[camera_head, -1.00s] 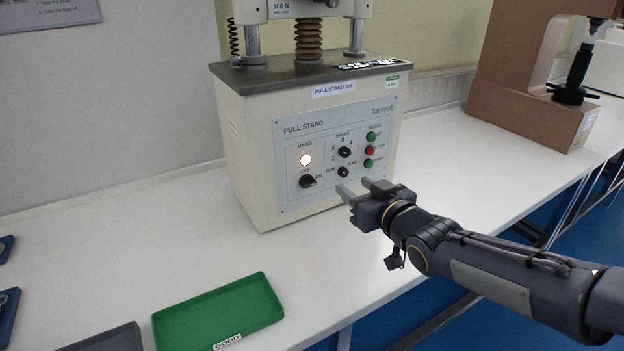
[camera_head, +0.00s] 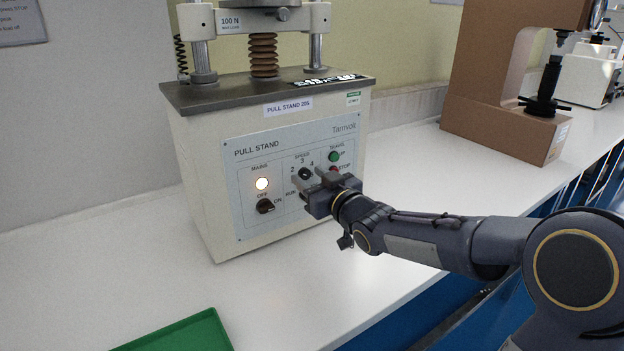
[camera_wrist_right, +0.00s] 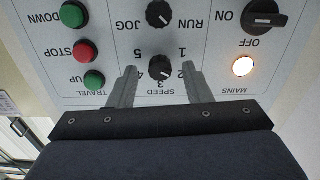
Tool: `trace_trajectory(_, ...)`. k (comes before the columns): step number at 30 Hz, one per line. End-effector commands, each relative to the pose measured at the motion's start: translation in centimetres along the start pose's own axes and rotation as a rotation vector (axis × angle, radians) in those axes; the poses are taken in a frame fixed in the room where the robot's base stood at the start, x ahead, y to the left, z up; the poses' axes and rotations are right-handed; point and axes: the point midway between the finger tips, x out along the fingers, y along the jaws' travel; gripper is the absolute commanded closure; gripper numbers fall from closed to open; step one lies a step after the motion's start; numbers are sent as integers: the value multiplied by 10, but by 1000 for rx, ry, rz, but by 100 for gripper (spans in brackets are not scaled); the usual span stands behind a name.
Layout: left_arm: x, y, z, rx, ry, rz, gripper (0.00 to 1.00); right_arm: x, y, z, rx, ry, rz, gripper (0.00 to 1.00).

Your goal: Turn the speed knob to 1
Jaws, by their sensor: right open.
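The speed knob (camera_head: 306,173) is a small black round knob on the pull stand's front panel, with the numbers 1 to 5 around it. It also shows upside down in the right wrist view (camera_wrist_right: 160,68), where I cannot surely read its pointer. My right gripper (camera_head: 310,180) is open in front of the panel. In the right wrist view its fingers (camera_wrist_right: 161,72) lie on either side of the knob, apart from it, partly covering some numbers. Whether the fingertips reach the knob's depth is unclear. My left gripper is not in view.
The panel also carries a mains switch (camera_head: 265,206), a lit mains lamp (camera_head: 262,184), a run/jog knob (camera_wrist_right: 160,14) and red (camera_wrist_right: 86,51) and green (camera_wrist_right: 94,79) travel buttons. A green tray (camera_head: 185,335) lies at the front. A brown tester (camera_head: 500,110) stands to the right.

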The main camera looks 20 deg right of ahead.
Motion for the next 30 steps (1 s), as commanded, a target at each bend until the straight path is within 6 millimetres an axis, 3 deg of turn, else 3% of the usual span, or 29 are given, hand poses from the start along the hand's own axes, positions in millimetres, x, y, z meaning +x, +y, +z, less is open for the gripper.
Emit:
trace_trajectory(3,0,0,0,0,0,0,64,0,0,0,0,0,0,57)
trace_trajectory(13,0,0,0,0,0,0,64,0,0,0,0,0,0,100)
trace_trajectory(23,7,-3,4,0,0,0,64,0,0,2,-45,1,0,100)
trace_trajectory(30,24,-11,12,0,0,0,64,0,0,5,-193,2,1,100)
